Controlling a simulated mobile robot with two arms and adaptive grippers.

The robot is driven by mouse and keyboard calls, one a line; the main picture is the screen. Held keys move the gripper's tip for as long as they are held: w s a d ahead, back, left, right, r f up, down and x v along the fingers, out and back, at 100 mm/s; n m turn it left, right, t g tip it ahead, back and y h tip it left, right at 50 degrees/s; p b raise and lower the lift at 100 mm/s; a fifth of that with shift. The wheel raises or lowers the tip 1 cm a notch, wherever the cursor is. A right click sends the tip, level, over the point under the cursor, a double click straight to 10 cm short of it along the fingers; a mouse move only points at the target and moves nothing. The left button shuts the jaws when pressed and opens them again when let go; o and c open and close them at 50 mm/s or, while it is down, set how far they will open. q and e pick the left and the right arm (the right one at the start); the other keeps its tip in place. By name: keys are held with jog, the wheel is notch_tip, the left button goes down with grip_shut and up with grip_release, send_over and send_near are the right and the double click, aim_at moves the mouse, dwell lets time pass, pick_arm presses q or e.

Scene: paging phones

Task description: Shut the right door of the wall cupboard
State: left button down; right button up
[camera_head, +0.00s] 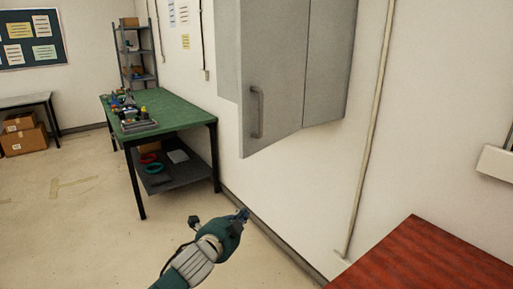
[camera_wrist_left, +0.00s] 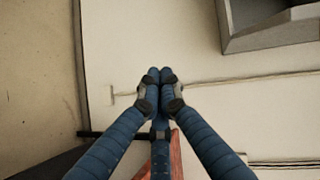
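The grey wall cupboard (camera_head: 330,70) hangs on the white wall at the top middle of the head view, its top cut off. Its right door (camera_head: 275,70), with a grey bar handle (camera_head: 257,112), stands partly open, swung out from the cupboard's near front edge. A further grey panel (camera_head: 228,55) shows behind it. The cupboard's inside is hidden. My left gripper (camera_head: 242,215) is below the door, well apart from it. In the left wrist view its blue fingers (camera_wrist_left: 160,75) meet at the tips, with nothing between them. My right gripper is not in view.
A red wooden tabletop (camera_head: 425,262) fills the lower right. A green workbench (camera_head: 165,115) with small items stands along the wall at left, with a shelf rack (camera_head: 137,50) behind. Open floor (camera_head: 75,215) lies left of my arm. A pipe (camera_head: 368,130) runs down the wall.

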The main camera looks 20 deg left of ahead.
aim_at(256, 152)
pick_arm(q)
jog(key=s+d+r+m+t+h, duration=0.1)
jog(key=d+r+m, duration=0.1)
jog(key=r, duration=0.7)
jog(key=s+d+r+m+t+h, duration=0.1)
jog(key=s+d+r+m, duration=0.15)
jog(key=r, duration=0.65)
jog(key=shift+n, duration=0.35)
jog(key=w+a+p, duration=0.1)
jog(key=w, duration=0.3)
jog(key=w+p, duration=0.2)
jog(key=w, duration=0.2)
jog(key=w+a+p, duration=0.1)
jog(key=w+p, duration=0.1)
jog(key=w, duration=0.2)
jog(key=shift+a+f, duration=0.15)
jog(key=shift+a, duration=0.15)
jog(key=shift+w+d, duration=0.1)
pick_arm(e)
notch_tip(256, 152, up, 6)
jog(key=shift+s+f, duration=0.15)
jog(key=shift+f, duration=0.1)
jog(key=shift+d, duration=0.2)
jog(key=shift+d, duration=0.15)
